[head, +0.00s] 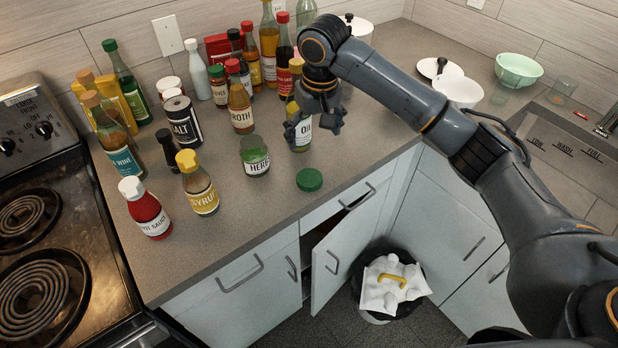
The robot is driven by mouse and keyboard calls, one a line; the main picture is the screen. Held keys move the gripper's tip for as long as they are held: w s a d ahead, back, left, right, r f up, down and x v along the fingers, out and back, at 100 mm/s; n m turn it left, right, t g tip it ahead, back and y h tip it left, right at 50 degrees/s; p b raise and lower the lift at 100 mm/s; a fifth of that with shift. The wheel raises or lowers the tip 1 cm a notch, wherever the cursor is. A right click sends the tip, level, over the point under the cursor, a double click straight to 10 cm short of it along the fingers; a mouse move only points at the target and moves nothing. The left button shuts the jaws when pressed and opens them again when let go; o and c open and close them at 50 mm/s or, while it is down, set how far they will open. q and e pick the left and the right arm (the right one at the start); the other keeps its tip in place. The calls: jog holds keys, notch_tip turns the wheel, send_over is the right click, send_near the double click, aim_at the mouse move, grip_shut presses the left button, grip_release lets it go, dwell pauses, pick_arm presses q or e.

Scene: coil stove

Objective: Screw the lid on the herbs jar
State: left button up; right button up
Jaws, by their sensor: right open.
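The herbs jar (255,157) is a short glass jar with dark green contents and a white label, upright on the counter near its front edge. A round green lid (309,180) lies flat on the counter, apart from the jar, to its right and nearer the edge. My right gripper (314,124) is open, with its fingers pointing down, up and to the right of the jar and beyond the lid. It overlaps the oil bottle (301,139) in the picture; I cannot tell whether they touch. My left gripper is not in view.
A syrup bottle (200,187) and a red sauce bottle (147,212) stand left of the jar. Several bottles crowd behind it. The coil stove (55,235) is at left. A cabinet door (345,250) hangs open beside a bin (364,304). Counter around the lid is clear.

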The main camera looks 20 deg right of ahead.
jog(key=shift+d, duration=0.1)
jog(key=p, duration=0.2)
send_over(310, 177)
jog(key=f, duration=0.8)
jog(key=shift+d+f, duration=0.25)
jog(key=shift+f, duration=0.05)
jog(key=shift+s+f, duration=0.1)
jog(key=shift+f, duration=0.05)
jog(key=f, duration=0.1)
jog(key=f+p, duration=0.1)
jog(key=f, duration=0.1)
jog(key=shift+s+a+f, duration=0.1)
jog(key=shift+a+f, duration=0.15)
jog(key=shift+f, duration=0.7)
